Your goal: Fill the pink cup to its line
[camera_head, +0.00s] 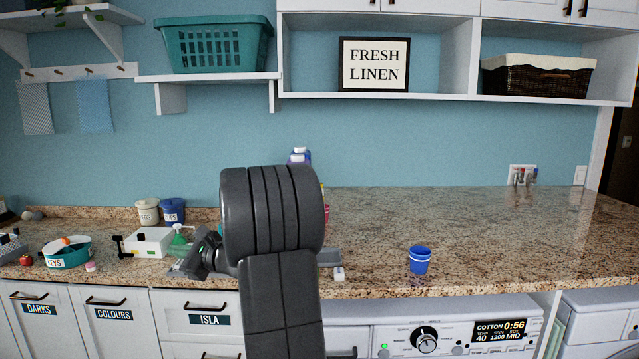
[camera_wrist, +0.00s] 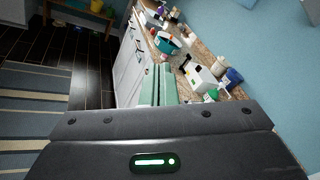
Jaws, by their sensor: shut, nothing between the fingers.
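A pink-red piece (camera_head: 327,213), possibly the pink cup, shows just right of my arm on the counter; most of it is hidden behind the arm, and its line cannot be seen. A blue cup (camera_head: 420,260) stands upright near the front edge of the counter, right of my arm. My gripper (camera_head: 180,268) is low over the counter's front edge, left of my arm, with its pale green fingers shut and empty. In the wrist view, the fingers (camera_wrist: 158,84) lie together, beside the white cabinet fronts and counter edge.
Bottles (camera_head: 300,156) stand behind my arm, mostly hidden. A white box (camera_head: 150,243), a teal round tub (camera_head: 67,256) and two canisters, one white (camera_head: 148,212) and one blue (camera_head: 172,211), stand left on the granite counter (camera_head: 500,230). The counter's right side is largely clear.

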